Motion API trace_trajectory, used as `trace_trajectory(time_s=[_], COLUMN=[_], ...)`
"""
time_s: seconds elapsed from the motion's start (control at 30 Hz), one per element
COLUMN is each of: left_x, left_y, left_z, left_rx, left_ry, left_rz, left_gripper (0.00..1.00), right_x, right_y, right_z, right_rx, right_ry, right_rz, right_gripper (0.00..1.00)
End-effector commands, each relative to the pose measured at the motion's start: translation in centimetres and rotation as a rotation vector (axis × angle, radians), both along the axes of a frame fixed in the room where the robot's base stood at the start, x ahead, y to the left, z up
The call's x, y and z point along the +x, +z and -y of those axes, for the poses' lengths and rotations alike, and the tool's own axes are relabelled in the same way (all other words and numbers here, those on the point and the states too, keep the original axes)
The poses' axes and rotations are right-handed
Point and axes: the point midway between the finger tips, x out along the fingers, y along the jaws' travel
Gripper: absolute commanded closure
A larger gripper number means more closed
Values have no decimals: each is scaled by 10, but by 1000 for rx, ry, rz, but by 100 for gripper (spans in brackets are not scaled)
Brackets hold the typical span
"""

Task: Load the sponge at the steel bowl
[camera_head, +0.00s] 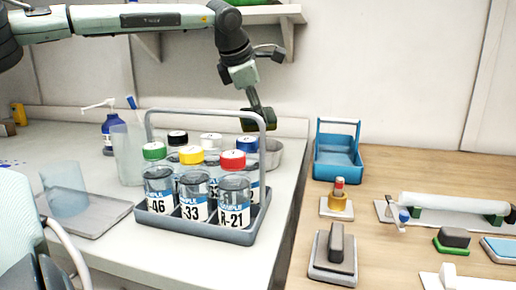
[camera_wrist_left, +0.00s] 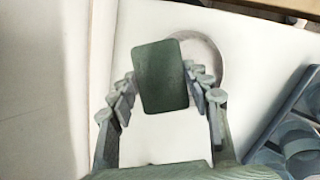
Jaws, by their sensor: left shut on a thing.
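My left gripper (camera_head: 260,106) comes in from the upper left and is shut on a dark green sponge (camera_head: 262,115), held in the air behind the bottle carrier. In the left wrist view the sponge (camera_wrist_left: 165,75) sits between the two fingers (camera_wrist_left: 163,95). The steel bowl (camera_head: 273,155) stands on the white counter, partly hidden by the carrier. In the left wrist view the bowl (camera_wrist_left: 214,55) lies below the sponge, which covers part of its left side. My right gripper is not in view.
A grey carrier (camera_head: 262,212) with several capped sample bottles stands in front of the bowl; its handle rises nearby. A blue caddy (camera_head: 338,165) stands on the wooden bench at the right. A pump bottle (camera_head: 108,130) and clear beaker (camera_head: 126,155) stand left. A shelf hangs above.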

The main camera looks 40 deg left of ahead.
Motion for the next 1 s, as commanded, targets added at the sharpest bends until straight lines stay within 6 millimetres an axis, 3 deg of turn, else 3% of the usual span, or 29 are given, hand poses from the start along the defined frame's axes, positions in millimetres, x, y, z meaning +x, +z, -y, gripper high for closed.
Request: trace_trajectory(time_s=[0.37,0.8,1.0], left_x=[0,0,0], left_y=[1,39,40], left_z=[0,0,0], left_rx=[0,1,1], left_ry=[0,0,-1], left_rz=[0,1,0], left_gripper=[75,75,75], right_x=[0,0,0], right_y=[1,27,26], right_z=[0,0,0], right_rx=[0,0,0], right_ry=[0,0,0], right_rz=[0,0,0], right_gripper=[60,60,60])
